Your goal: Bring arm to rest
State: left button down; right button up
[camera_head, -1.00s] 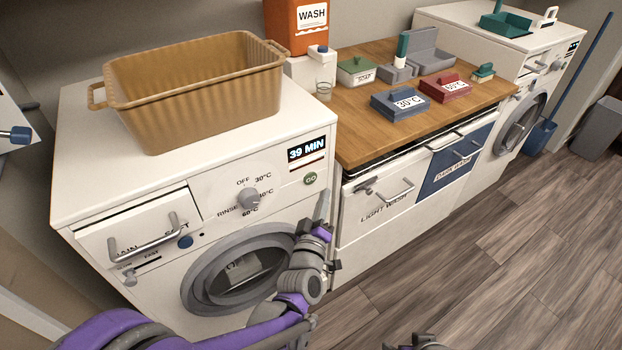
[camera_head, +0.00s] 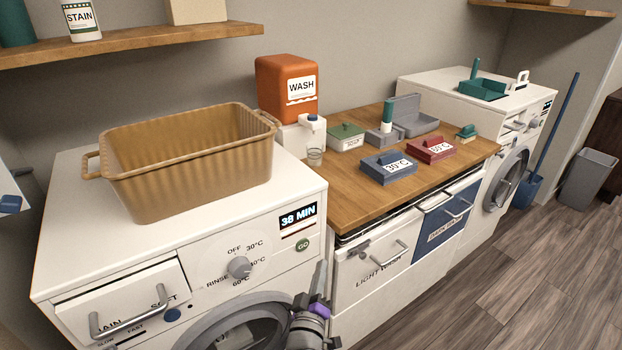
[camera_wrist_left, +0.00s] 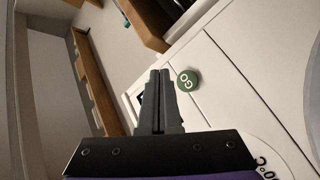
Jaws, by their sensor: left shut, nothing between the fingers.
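My left gripper (camera_head: 318,287) is in front of the near washing machine (camera_head: 55,225), at the lower edge of the head view and near the machine's right front corner. In the left wrist view its two dark fingers (camera_wrist_left: 159,85) are together with nothing between them. The green GO button (camera_wrist_left: 188,80) is just right of the fingertips there; it also shows in the head view (camera_head: 303,245), above the gripper. The machine's display (camera_head: 298,216) reads 38 MIN. My right gripper is not in view.
A tan basket (camera_head: 190,170) stands on the near machine. The wooden counter (camera_head: 350,208) holds several coloured boxes and an orange WASH dispenser (camera_head: 287,88). A second washer (camera_head: 440,80) stands beyond. The wooden floor (camera_head: 520,280) at right is clear.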

pick_arm(q)
jog(key=s+a+f+m+g+y, duration=0.1)
jog(key=s+a+f+m+g, duration=0.2)
jog(key=s+a+g, duration=0.5)
jog(key=s+a+f+m+g+y, duration=0.1)
jog(key=s+a+f+m, duration=0.2)
jog(key=s, duration=0.9)
jog(key=s+a+f+m+g+y, duration=0.1)
jog(key=s+a+f+m+g, duration=0.1)
jog(key=s+a+f+g, duration=0.45)
notch_tip(320, 180, up, 18)
jog(key=t+p, duration=0.2)
jog(key=p, duration=1.1)
jog(key=shift+a+p, duration=0.2)
jog(key=shift+p, duration=0.15)
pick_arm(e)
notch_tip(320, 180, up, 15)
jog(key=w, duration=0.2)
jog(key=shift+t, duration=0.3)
pick_arm(q)
jog(key=shift+s, duration=0.1)
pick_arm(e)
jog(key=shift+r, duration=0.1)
